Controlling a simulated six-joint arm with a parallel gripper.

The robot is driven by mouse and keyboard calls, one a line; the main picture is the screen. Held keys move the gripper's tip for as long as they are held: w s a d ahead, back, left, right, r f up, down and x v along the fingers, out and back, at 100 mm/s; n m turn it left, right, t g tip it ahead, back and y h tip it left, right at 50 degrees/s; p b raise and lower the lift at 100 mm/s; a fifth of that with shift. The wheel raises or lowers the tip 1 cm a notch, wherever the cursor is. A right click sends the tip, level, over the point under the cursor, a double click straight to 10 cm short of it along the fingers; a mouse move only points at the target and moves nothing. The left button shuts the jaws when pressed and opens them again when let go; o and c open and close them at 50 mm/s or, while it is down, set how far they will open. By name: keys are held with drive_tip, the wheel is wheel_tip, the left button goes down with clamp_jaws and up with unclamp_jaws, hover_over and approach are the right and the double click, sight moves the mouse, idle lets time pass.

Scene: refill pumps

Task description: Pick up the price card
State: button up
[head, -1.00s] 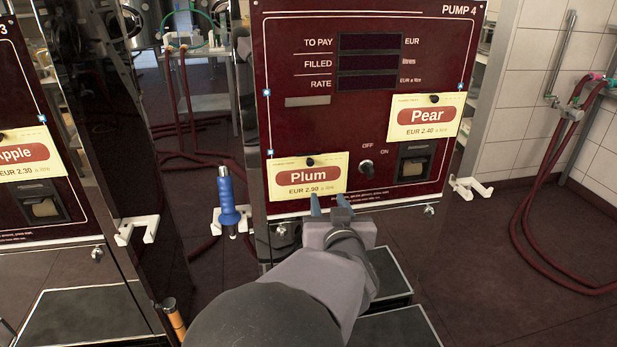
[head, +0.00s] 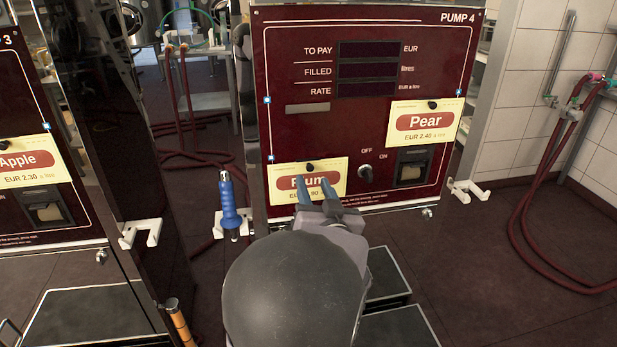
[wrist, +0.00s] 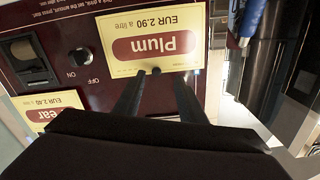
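A cream Plum price card (head: 283,189) with a red label hangs on the lower left of the Pump 4 panel, held by a dark round magnet (head: 310,168) at its top edge. A Pear price card (head: 424,139) hangs to the upper right. An Apple price card (head: 28,178) is on Pump 3 at left. My gripper (head: 314,184) is open, its two fingertips apart in front of the Plum card, hiding part of its text. In the wrist view the Plum card (wrist: 155,23) appears upside down, with the magnet (wrist: 156,70) between the open fingers.
A blue-handled nozzle (head: 229,205) hangs left of Pump 4 near a white hook (head: 215,224). A black switch knob (head: 366,173) and a receipt slot (head: 411,170) sit right of the Plum card. A red hose (head: 520,235) hangs at far right.

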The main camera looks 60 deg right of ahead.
sight(310, 170)
drive_tip(key=shift+d+x, duration=0.2)
drive_tip(key=shift+x, duration=2.4)
drive_tip(key=shift+s, duration=0.25)
clamp_jaws()
